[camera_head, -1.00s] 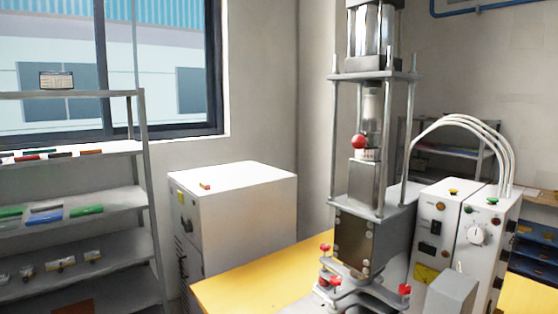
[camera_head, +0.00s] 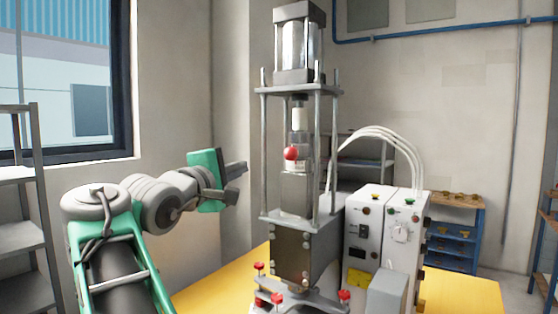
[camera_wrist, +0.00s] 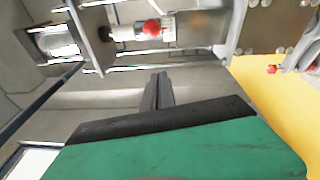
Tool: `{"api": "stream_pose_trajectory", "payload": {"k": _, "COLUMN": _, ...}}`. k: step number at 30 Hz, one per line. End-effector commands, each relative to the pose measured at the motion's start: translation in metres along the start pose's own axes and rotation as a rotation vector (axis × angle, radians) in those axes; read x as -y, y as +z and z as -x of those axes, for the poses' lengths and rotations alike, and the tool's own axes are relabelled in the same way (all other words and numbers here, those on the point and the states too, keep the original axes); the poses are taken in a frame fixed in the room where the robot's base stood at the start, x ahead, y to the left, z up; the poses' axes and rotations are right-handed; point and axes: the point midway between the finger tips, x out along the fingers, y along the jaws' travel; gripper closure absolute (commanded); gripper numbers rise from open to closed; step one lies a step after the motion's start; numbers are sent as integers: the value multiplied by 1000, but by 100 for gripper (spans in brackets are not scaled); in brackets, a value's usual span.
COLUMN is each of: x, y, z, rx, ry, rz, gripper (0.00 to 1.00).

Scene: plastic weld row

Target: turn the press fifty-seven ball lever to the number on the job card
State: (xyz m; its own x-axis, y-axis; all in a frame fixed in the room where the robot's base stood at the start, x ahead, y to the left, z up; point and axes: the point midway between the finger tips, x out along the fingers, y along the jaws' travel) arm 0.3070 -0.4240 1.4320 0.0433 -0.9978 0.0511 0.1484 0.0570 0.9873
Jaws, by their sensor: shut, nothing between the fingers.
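The press (camera_head: 298,195) stands upright on the yellow bench, with a metal column frame and a cylinder on top. A red ball (camera_head: 291,153), the end of the ball lever, sits at mid-height on the press's front; it also shows in the wrist view (camera_wrist: 152,27), where the press appears sideways. A small marked band lies by the ball, too small to read. My gripper (camera_head: 240,181) is left of the press, a little below the ball's height, apart from it. Its dark fingers (camera_wrist: 158,92) are shut and empty. No job card is legible.
White control boxes (camera_head: 382,245) with knobs and hoses stand right of the press. Red-knobbed clamps (camera_head: 277,298) are at its base. The yellow bench (camera_head: 225,293) has bare room left of the press. Grey shelving (camera_head: 20,235) stands far left.

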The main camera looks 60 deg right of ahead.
Motion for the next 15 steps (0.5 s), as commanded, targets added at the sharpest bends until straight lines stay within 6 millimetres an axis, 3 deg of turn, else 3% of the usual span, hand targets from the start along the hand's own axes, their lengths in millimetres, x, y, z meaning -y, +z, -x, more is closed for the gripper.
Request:
{"api": "stream_pose_trajectory", "payload": {"k": 5, "x": 0, "y": 1, "z": -12, "rx": 4, "ry": -3, "rz": 42, "gripper": 100}}
{"api": "stream_pose_trajectory", "payload": {"k": 15, "x": 0, "y": 3, "z": -84, "rx": 6, "ry": -7, "rz": 39, "gripper": 100}}
